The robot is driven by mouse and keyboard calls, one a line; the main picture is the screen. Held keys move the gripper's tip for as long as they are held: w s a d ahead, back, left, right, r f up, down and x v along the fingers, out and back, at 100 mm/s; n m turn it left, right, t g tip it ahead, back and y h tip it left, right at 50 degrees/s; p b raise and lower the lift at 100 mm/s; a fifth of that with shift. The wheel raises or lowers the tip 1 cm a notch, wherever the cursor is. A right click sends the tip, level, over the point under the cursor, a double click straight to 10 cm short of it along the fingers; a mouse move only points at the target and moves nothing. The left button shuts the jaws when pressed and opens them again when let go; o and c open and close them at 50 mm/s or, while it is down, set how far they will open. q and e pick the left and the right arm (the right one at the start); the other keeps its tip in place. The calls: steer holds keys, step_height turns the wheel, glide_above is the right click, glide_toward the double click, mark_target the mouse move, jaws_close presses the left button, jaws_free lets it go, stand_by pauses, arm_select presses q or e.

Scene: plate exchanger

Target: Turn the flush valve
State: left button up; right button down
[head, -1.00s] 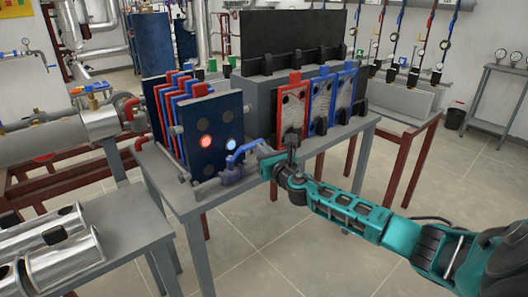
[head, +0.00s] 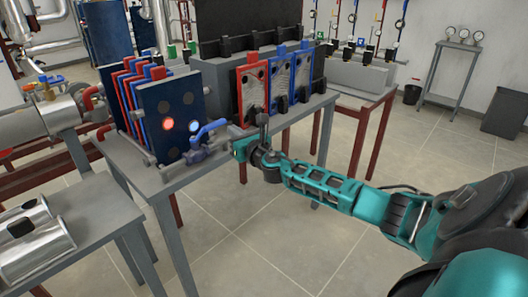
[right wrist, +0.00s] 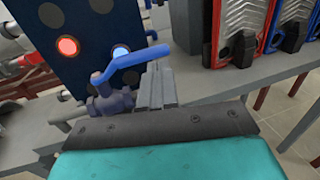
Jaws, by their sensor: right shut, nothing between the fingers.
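The flush valve has a blue lever handle (head: 208,130) and a blue-purple body (head: 200,153) at the lower front of the dark blue end plate. The lever rises toward the right; it also shows in the right wrist view (right wrist: 138,60). My right gripper (head: 234,141) is just right of the valve, over the table edge. Its grey fingers (right wrist: 156,75) are shut and empty. In the right wrist view the tips lie close under the lever's free end; I cannot tell whether they touch. My left gripper is out of view.
The plate stack (head: 176,112), with red and blue plates and a glowing red light, stands behind the valve. Red and blue framed plates (head: 252,92) stand in a rack at the right. A lower grey bench (head: 88,215) is at the left. Open floor lies in front.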

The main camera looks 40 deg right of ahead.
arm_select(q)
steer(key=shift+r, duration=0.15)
arm_select(e)
steer(key=s, duration=1)
steer(key=shift+d, duration=0.4)
steer(key=shift+f, duration=0.1)
steer(key=s+a+f+m+g+y+p, duration=0.25)
steer(key=s+a+f+m+g, duration=0.25)
steer(key=s+a+f+m, duration=0.75)
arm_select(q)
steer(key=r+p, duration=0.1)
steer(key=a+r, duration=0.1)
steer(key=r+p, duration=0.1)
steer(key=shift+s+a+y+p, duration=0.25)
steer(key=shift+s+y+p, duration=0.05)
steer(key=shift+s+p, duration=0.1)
arm_select(e)
steer(key=s+a+f+m+g+y, duration=0.1)
steer(key=s+a+f+m, duration=0.1)
steer(key=s+a+m, duration=0.2)
steer(key=s+a+f+m+g+y, duration=0.1)
steer(key=s+a+m, duration=0.3)
steer(key=a+m, duration=0.5)
steer(key=f+m, duration=0.1)
steer(key=m, duration=0.5)
steer(key=shift+s+a+f, duration=0.25)
steer(key=shift+a+f, duration=0.1)
steer(key=shift+a, duration=0.05)
